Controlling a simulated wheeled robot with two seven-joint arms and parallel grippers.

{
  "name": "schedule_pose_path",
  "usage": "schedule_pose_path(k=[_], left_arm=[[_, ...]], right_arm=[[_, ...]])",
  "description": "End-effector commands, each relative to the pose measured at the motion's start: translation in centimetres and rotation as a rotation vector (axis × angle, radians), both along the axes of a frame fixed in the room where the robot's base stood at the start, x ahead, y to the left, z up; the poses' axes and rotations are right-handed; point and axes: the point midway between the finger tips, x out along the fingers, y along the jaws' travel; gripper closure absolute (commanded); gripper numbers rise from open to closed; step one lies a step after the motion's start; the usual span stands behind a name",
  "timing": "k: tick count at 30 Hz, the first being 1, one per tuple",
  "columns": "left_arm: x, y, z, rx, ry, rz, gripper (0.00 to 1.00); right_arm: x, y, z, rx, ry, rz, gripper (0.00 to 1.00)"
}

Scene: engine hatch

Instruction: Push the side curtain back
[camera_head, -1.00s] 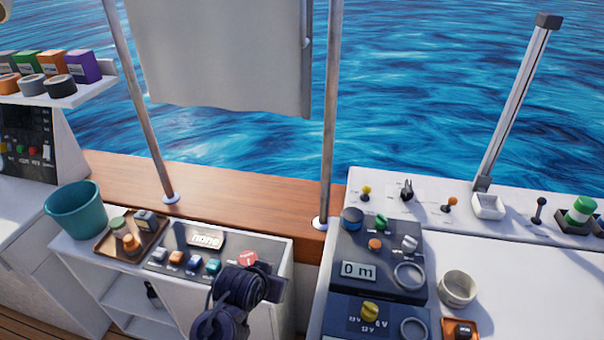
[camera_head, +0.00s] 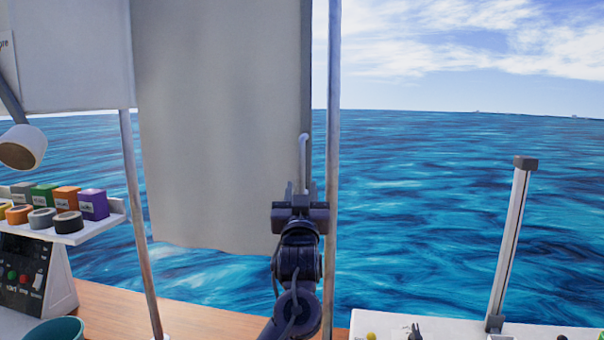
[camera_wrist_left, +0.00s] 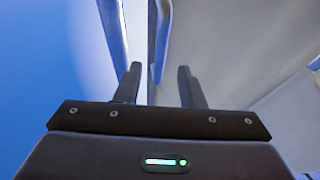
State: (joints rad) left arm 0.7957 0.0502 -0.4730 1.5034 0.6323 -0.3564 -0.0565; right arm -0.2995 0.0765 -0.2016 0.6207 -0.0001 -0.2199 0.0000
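The side curtain (camera_head: 215,125) is a grey-white sheet hanging between two metal poles. A pale upright handle (camera_head: 304,150) is on its darker right edge. My left gripper (camera_head: 301,192) is raised at the lower end of this handle, left of the right pole. In the left wrist view, my left gripper's two fingers (camera_wrist_left: 160,84) are apart, and the handle (camera_wrist_left: 160,40) shows in line with the gap between them. I cannot tell whether they touch it. The curtain (camera_wrist_left: 215,40) fills the right of that view. My right gripper is not in view.
The right pole (camera_head: 332,200) stands close beside the gripper, and the left pole (camera_head: 139,220) rises at the curtain's left side. A shelf (camera_head: 85,232) with boxes and tape rolls is at the left. Open sea lies behind. A white post (camera_head: 508,245) stands at the right.

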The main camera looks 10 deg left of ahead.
Motion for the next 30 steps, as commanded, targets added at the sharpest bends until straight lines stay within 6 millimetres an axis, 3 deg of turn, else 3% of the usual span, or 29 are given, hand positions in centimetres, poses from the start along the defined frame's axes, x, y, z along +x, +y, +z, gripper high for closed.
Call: schedule_pose_path(k=[7,16,30], left_arm=[[2.4,0.6,2.1,0.004,-0.013,0.008,0.64],[6.0,1.3,3.4,0.003,-0.012,0.006,0.64],[7.0,1.5,3.4,0.001,-0.012,0.005,0.66]], right_arm=[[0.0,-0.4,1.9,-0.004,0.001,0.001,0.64],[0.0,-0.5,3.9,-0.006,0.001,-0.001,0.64],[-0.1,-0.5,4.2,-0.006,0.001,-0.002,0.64]])
